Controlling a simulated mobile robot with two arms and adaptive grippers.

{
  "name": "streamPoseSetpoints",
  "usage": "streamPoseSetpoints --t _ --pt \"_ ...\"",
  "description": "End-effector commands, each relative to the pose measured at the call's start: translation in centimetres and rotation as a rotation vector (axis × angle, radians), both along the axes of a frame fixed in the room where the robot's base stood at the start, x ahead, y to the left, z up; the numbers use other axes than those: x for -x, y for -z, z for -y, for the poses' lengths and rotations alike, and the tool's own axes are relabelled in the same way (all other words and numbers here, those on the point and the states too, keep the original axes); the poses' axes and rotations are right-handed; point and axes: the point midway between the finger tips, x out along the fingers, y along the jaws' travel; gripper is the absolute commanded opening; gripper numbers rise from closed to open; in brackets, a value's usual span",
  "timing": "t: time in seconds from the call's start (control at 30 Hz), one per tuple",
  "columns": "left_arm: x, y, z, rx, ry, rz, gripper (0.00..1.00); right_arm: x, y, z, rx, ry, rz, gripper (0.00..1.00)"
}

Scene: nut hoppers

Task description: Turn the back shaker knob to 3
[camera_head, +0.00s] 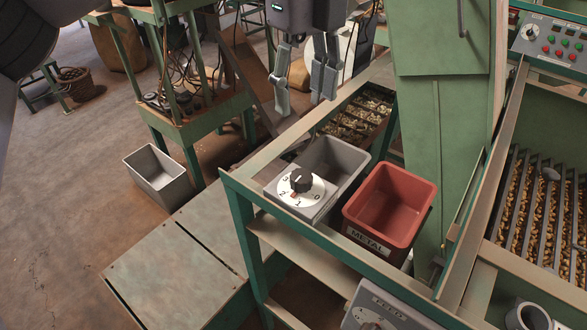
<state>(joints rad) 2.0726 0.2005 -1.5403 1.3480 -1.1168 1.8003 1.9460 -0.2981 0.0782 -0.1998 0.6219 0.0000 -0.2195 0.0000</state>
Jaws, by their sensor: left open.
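A black dial knob (301,180) sits on a white round scale marked 0 to 3, on top of a small grey box (326,210) on the green frame. A small red mark shows at the knob's near-left edge, between the 1 and the 2. No name label for this knob can be read. My left gripper (302,98) hangs above and beyond the knob, pointing down. Its two grey fingers are apart with nothing between them, and it is clear of the knob. My right gripper is not in view.
A red METAL bin (392,205) stands right of the knob, and a grey bin (332,160) is just behind it. A FEED box (395,302) is at the bottom edge. A button panel (553,42) is at upper right. Another grey bin (159,178) stands on the left.

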Motion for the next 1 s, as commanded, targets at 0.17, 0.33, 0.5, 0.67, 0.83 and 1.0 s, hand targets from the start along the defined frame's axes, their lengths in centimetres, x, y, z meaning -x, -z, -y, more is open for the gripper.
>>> streamPoseSetpoints --t 0.17,0.33,0.5,0.67,0.83,1.0 --pt "0.0 2.3 -0.1 0.0 0.002 -0.006 0.52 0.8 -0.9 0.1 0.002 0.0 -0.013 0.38" --pt "0.1 5.8 -0.1 0.002 0.003 -0.008 0.52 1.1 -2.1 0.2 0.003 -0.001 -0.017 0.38" --pt "0.1 9.5 -0.1 0.002 0.003 -0.009 0.52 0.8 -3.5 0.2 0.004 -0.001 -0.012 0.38" --pt "0.1 12.8 -0.1 0.003 0.002 -0.009 0.52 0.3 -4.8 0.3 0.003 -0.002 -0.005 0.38" --pt "0.1 15.4 0.0 0.005 0.002 -0.007 0.52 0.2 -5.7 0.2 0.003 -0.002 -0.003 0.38" --pt "0.1 16.8 0.0 0.005 0.003 -0.005 0.52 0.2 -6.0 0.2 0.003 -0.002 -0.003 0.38"
